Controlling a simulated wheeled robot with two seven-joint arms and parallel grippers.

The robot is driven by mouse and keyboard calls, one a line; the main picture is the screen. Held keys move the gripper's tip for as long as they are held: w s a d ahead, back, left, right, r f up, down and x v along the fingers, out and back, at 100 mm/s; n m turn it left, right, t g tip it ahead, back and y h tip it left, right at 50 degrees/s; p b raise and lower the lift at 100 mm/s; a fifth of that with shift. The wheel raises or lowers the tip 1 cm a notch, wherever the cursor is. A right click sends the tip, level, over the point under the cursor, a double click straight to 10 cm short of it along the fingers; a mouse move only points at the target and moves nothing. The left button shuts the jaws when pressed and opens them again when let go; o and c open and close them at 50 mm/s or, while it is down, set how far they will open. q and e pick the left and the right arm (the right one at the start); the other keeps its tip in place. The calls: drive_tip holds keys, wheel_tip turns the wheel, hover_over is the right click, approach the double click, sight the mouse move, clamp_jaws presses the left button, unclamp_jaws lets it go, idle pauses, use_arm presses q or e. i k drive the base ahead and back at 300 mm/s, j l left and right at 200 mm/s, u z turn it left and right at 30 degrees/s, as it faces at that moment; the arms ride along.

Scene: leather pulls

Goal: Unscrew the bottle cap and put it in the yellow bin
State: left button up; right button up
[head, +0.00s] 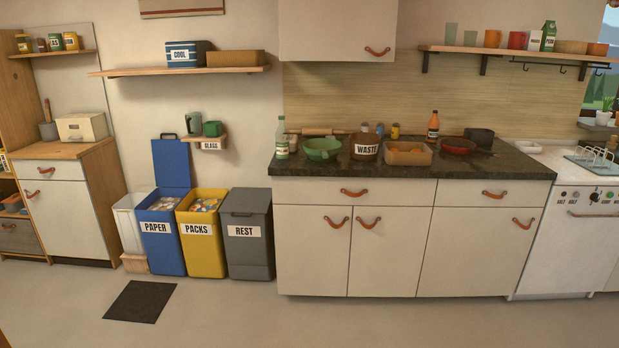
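A clear, pale green bottle (282,138) with a label stands upright at the left end of the dark countertop; its cap is too small to make out clearly. An orange bottle (433,126) with a dark top stands upright further right at the back of the counter. The yellow bin (203,246), labelled PACKS, stands open on the floor left of the counter, with mixed packaging inside. Neither of my grippers shows in the head view.
The blue PAPER bin (163,248) and the closed grey REST bin (249,241) flank the yellow bin. A green colander (322,148), WASTE pot (364,146) and brown tray (407,153) crowd the countertop (480,167). A dark mat (140,302) lies on open floor.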

sight(281, 133)
drive_tip(key=i+l+u, duration=0.25)
drive_tip(key=i, duration=1.15)
drive_tip(key=i+j, duration=0.2)
drive_tip(key=i, duration=0.3)
drive_tip(key=i+j, duration=0.25)
drive_tip(key=i, duration=0.2)
drive_tip(key=i+j, duration=0.2)
drive_tip(key=i, duration=0.3)
drive_tip(key=i+j+z, duration=0.25)
drive_tip(key=i+j, duration=0.1)
drive_tip(key=i, duration=0.05)
